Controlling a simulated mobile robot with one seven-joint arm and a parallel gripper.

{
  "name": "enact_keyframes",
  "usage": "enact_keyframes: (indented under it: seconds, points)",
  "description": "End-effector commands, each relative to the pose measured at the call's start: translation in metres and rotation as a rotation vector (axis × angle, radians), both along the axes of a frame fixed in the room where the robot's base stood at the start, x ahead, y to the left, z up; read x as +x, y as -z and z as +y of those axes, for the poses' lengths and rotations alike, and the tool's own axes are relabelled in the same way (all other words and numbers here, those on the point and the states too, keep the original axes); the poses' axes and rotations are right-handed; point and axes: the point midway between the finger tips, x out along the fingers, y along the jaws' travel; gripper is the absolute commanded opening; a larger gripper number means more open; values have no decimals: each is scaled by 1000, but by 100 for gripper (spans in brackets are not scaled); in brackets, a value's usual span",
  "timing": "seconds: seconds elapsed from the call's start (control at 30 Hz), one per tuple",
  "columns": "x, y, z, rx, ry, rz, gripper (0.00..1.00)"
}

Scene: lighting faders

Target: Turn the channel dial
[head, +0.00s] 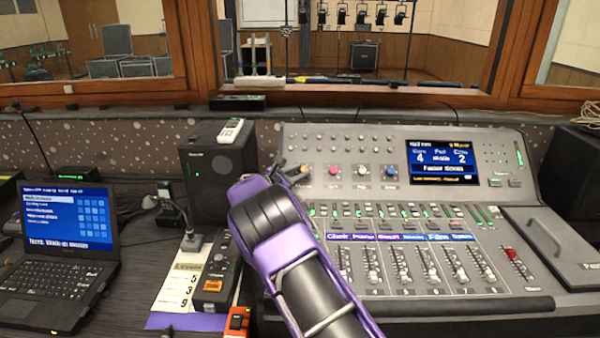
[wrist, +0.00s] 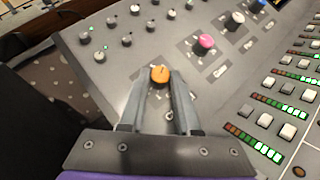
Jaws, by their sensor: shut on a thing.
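The mixing console (head: 440,200) has a row of coloured dials on its upper left panel. My gripper (head: 290,174) is at the left end of this row in the head view. In the wrist view my gripper (wrist: 160,82) has its two grey fingers on either side of an orange-topped dial (wrist: 160,74), shut on it. The dial's top shows between the fingertips; its lower sides are hidden by them.
Small knobs (wrist: 127,40) lie above the held dial. Lit channel buttons and faders (head: 400,265) fill the lower panel. A screen (head: 441,163) is at the console's upper right. A black speaker (head: 222,165) and a laptop (head: 60,255) stand to the left.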

Motion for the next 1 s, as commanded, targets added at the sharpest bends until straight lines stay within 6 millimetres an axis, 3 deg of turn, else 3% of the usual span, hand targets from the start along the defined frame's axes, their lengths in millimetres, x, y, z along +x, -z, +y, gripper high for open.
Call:
enact_keyframes:
  seconds: [0.5, 0.53, 0.67, 1.0]
  points:
    - [0, -1, 0, 13, 19, -1, 0]
    - [0, -1, 0, 13, 19, -1, 35]
    - [0, -1, 0, 13, 18, -1, 58]
    - [-1, -1, 1, 13, 17, -1, 61]
